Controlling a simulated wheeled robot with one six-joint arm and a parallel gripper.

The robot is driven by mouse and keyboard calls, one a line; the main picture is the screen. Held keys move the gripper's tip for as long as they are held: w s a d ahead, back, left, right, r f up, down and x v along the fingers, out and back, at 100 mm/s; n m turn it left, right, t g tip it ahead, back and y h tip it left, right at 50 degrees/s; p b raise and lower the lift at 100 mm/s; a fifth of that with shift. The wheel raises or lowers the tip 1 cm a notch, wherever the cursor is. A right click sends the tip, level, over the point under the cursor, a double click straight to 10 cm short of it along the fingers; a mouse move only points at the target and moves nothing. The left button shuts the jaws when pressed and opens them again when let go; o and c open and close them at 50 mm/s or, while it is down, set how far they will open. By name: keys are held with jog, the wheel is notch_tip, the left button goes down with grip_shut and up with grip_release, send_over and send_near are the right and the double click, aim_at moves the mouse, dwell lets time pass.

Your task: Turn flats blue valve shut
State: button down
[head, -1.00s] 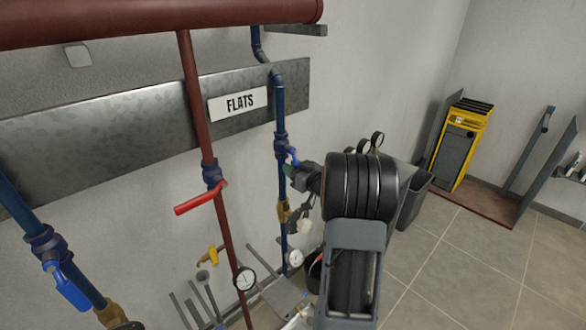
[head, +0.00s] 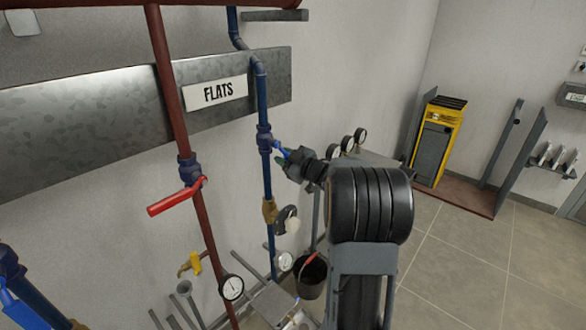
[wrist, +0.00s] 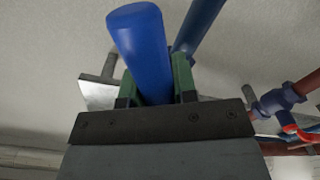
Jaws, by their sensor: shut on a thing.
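The FLATS sign (head: 219,92) is on the grey metal plate behind two vertical pipes. The blue valve (head: 265,139) sits on the blue pipe right of the sign. Its blue handle (head: 281,151) points right and slightly down, angled away from the pipe. My gripper (head: 287,158) is at the handle's outer end. In the wrist view the blue handle (wrist: 143,50) stands large between the green fingers of my gripper (wrist: 155,85), which are shut on it. The handle's far joint with the valve is hidden in the wrist view.
A red-handled valve (head: 177,196) is on the red pipe to the left. Another blue handle (head: 23,312) shows at the lower left. A gauge (head: 231,287) and a black bucket (head: 311,277) are below. Open tiled floor (head: 480,245) lies to the right.

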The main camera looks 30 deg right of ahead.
jog(key=n, duration=0.1)
jog(key=d+n+b, duration=0.1)
jog(key=n+b, duration=0.1)
jog(key=shift+w+d+r, duration=0.15)
jog(key=shift+w+r, duration=0.05)
jog(key=shift+r, duration=0.05)
jog(key=shift+w+d+r+n+b, duration=0.1)
jog(key=shift+d+r+n+b, duration=0.2)
jog(key=shift+r+n+b, duration=0.95)
jog(key=shift+w+d+r+n+b, duration=0.1)
jog(key=shift+d+r+n+b, duration=0.35)
jog(key=shift+n, duration=1.55)
jog(key=shift+w+d+r+n+b, duration=0.1)
jog(key=shift+d+r+n+b, duration=0.1)
jog(key=shift+r+n+b, duration=1.05)
jog(key=shift+f+n, duration=0.4)
jog(key=shift+n, duration=0.1)
jog(key=c, duration=0.9)
grip_release()
jog(key=b+v, duration=0.1)
jog(key=v, duration=1.2)
jog(key=shift+s+d, duration=0.15)
jog(key=shift+s, duration=0.25)
